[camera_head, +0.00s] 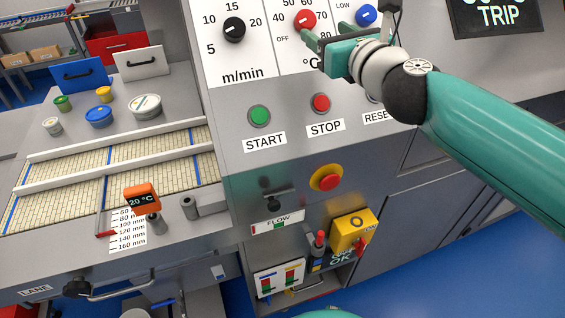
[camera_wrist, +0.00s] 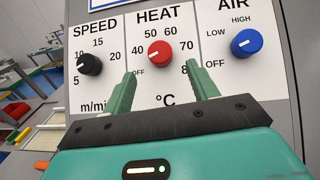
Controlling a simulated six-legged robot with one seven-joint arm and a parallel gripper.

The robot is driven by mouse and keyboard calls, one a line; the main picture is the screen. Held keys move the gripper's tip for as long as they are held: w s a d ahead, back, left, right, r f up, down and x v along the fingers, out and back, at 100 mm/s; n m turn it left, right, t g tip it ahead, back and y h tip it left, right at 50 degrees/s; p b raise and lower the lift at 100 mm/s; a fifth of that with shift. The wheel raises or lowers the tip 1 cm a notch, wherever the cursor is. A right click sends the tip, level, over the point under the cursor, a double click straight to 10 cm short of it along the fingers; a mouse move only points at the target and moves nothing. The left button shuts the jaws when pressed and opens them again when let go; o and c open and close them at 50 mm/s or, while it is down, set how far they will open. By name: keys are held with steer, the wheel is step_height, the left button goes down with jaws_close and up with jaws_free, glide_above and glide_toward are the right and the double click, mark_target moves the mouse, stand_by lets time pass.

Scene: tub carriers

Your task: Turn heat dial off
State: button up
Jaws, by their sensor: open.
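The heat dial is a red round knob in the middle of the white panel in the wrist view (camera_wrist: 159,53), under the word HEAT. Its scale runs from OFF at lower left up past 40, 50, 60 and 70 to 80. In the head view the red dial (camera_head: 305,20) is near the top edge. A short white mark shows on it, but its exact setting is hard to read. My gripper (camera_wrist: 160,72) is open and empty. Its two green fingers point at the panel, spread to the left and right just below the dial. In the head view my gripper (camera_head: 325,34) is close to the dial's lower right.
The black speed dial (camera_wrist: 89,65) is on the left and the blue air dial (camera_wrist: 246,43) on the right. Below are a green START button (camera_head: 259,116), a red STOP button (camera_head: 321,103) and a red emergency button (camera_head: 327,178). A tiled conveyor (camera_head: 60,185) lies left.

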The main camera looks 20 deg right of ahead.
steer(key=s, duration=0.6)
steer(key=s+a+f+n+g, duration=0.2)
steer(key=a+f+n+g, duration=0.2)
steer(key=n, duration=1)
steer(key=s+a+f+n+g+y, duration=0.1)
steer(key=s+a+f+n+g, duration=0.2)
steer(key=a+f+n, duration=0.6)
steer(key=shift+s+f+n+g+y, duration=0.35)
steer(key=shift+f+n+g, duration=0.75)
steer(key=shift+f+n, duration=1.05)
steer(key=shift+r+n, duration=0.35)
